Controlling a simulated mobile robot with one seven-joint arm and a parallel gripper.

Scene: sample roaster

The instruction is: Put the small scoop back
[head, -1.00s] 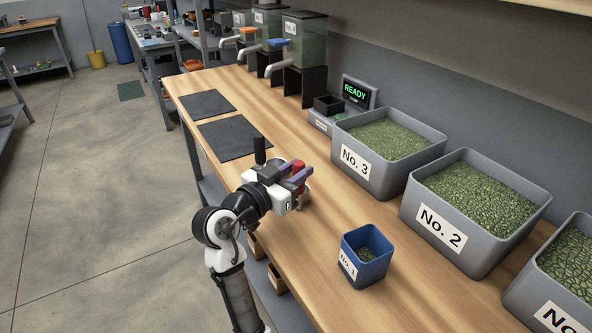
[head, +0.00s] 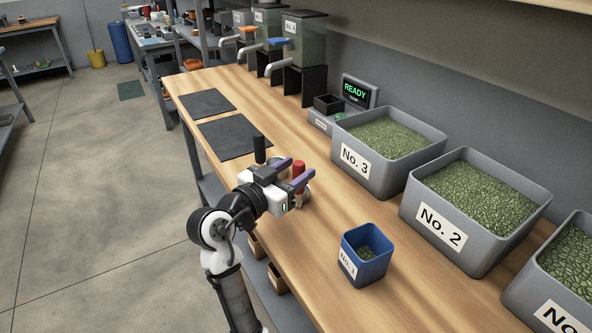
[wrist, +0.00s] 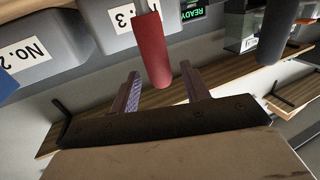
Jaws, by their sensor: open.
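A red handle (head: 299,171) stands upright near the bench's front edge, with a greyish round part low beside it; I take it for a scoop's handle. My gripper (head: 298,168) is open, with its two purple-grey fingers on either side of the red handle. In the wrist view the red handle (wrist: 152,50) lies between the open fingers (wrist: 160,75), with a gap visible on each side. A black upright handle (head: 259,149) stands just behind my gripper; its lower part is hidden. Which of the two belongs to the small scoop I cannot tell for certain.
A blue bin No. 1 (head: 352,275) with some green beans stands to the right. Grey bins No. 3 (head: 371,180) and No. 2 (head: 458,245) hold green beans along the back. A scale (head: 322,121) reads READY. Dark mats (head: 238,138) lie flat farther left.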

